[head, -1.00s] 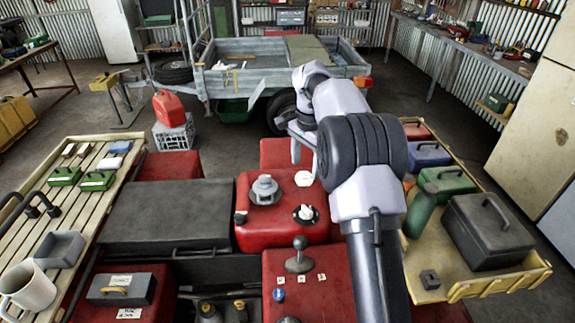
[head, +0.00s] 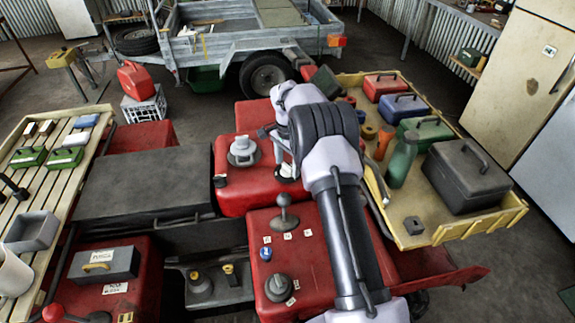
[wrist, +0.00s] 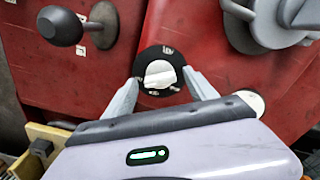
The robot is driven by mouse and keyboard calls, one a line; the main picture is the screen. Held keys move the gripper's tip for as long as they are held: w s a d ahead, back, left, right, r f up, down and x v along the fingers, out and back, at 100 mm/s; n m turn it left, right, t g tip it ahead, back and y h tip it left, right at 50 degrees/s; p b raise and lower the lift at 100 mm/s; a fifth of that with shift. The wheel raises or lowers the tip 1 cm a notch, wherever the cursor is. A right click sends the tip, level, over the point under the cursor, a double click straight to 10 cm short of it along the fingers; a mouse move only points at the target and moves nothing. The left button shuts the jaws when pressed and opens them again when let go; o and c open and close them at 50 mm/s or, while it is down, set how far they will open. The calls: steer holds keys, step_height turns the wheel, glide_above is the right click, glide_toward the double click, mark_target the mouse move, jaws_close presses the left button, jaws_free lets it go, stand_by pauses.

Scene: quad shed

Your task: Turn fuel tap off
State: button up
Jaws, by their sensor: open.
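The fuel tap (wrist: 160,74) is a small white knob on a round black plate with pale markings, set in a red panel. In the wrist view my gripper (wrist: 160,88) is open, with one finger on each side of the white knob. I cannot tell whether the fingers touch it.
A grey cap (head: 243,152) stands left of the tap. A gear lever (head: 284,217) rises from the nearer red panel. A yellow tray (head: 440,225) with a dark toolbox (head: 465,178) lies to the right. A slatted rack (head: 40,190) with small boxes is at the left.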

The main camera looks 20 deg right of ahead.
steer(key=c, duration=1.4)
steer(key=shift+r+n, duration=0.15)
steer(key=shift+n, duration=0.15)
steer(key=n+p, duration=0.2)
steer(key=n, duration=0.2)
steer(key=shift+n+p, duration=0.3)
steer(key=shift+p, duration=0.1)
steer(key=n+p, duration=0.1)
steer(key=n, duration=0.5)
steer(key=shift+p, duration=0.35)
steer(key=shift+n, duration=0.4)
steer(key=o, duration=1.4)
